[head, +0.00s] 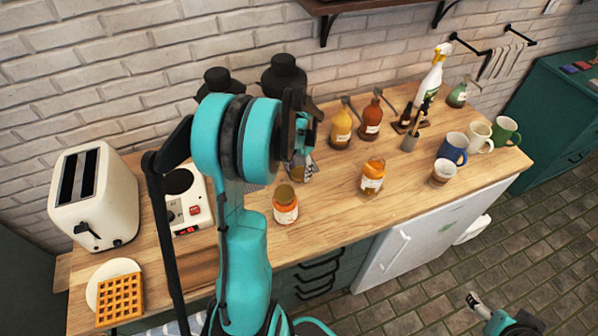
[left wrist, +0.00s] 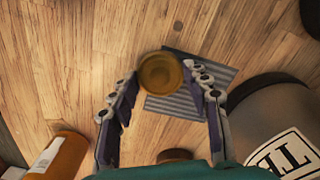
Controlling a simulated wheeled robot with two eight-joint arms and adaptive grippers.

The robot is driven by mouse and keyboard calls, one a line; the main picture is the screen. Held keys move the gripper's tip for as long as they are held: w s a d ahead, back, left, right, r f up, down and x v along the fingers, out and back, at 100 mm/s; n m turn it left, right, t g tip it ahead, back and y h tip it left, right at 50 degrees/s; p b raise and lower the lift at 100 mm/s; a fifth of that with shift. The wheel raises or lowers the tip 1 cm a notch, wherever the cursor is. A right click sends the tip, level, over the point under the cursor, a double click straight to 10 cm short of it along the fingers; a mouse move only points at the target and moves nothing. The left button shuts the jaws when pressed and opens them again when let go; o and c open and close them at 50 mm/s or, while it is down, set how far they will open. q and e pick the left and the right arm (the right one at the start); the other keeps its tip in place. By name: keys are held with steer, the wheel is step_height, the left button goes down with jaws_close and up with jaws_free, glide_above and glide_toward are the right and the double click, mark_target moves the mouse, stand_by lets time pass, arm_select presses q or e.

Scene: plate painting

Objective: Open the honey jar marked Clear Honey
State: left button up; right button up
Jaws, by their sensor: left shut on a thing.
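My left gripper (head: 301,160) is over the worktop behind a honey-coloured jar with a brown lid (head: 285,204). In the left wrist view the left gripper (left wrist: 160,82) has its two fingers around a round amber-brown lid-like thing (left wrist: 160,73). A small brownish part (head: 298,173) shows under the gripper in the head view. The jar labels are too small to read, so I cannot tell which says Clear Honey. My right gripper (head: 478,305) is low at the right, over the floor; its jaws are unclear.
A toaster (head: 96,197), a plate (head: 92,296) with a waffle and a small white appliance (head: 196,212) stand left. Two sauce bottles (head: 341,130), a spray bottle (head: 430,80) and several mugs (head: 452,148) stand right. A striped mat (left wrist: 222,75) lies beneath the gripper.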

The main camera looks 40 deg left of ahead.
arm_select(q)
steer(key=shift+f, duration=0.25)
steer(key=shift+f, duration=0.1)
steer(key=shift+f, duration=0.15)
steer(key=o, duration=1.3)
steer(key=shift+r, duration=0.2)
